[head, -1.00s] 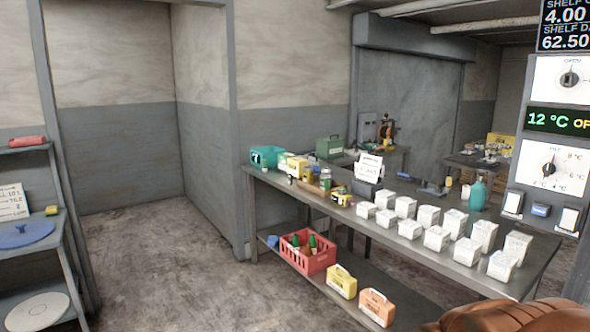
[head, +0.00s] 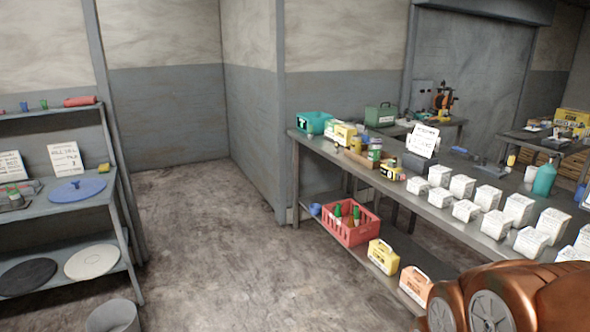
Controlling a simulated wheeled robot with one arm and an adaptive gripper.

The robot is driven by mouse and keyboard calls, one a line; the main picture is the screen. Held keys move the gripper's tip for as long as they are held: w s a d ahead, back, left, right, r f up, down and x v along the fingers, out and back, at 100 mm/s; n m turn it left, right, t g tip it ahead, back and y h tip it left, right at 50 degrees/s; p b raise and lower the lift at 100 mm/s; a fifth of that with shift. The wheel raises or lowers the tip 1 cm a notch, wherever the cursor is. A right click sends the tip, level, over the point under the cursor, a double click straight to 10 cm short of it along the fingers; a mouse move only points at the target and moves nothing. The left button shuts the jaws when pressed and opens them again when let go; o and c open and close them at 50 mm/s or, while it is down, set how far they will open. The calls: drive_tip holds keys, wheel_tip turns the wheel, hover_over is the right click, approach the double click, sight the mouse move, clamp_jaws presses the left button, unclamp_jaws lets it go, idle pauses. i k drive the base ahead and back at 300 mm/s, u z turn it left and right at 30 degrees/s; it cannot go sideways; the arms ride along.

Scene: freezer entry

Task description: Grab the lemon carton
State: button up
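A yellow carton with a carrying handle (head: 383,257) stands on the lower shelf of the long table, between a red crate and an orange carton. By its colour it may be the lemon carton, but its label is too small to read. The similar orange carton (head: 415,287) stands to its right, nearer to me. My copper-coloured arm fills the lower right corner and hides part of the table. My gripper is out of the picture.
The long table (head: 440,215) carries several white cartons (head: 465,210) and a sign. The red crate (head: 350,228) holds bottles. A grey shelf rack (head: 60,213) stands at the left, with a grey bin (head: 113,316) before it. The floor between is clear.

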sight(343, 133)
drive_tip(key=u, duration=0.45)
drive_tip(key=i, duration=1.7)
drive_tip(key=u, duration=0.2)
drive_tip(key=i, duration=1.8)
drive_tip(key=z, duration=0.95)
drive_tip(key=i, duration=1.4)
drive_tip(key=z, duration=0.55)
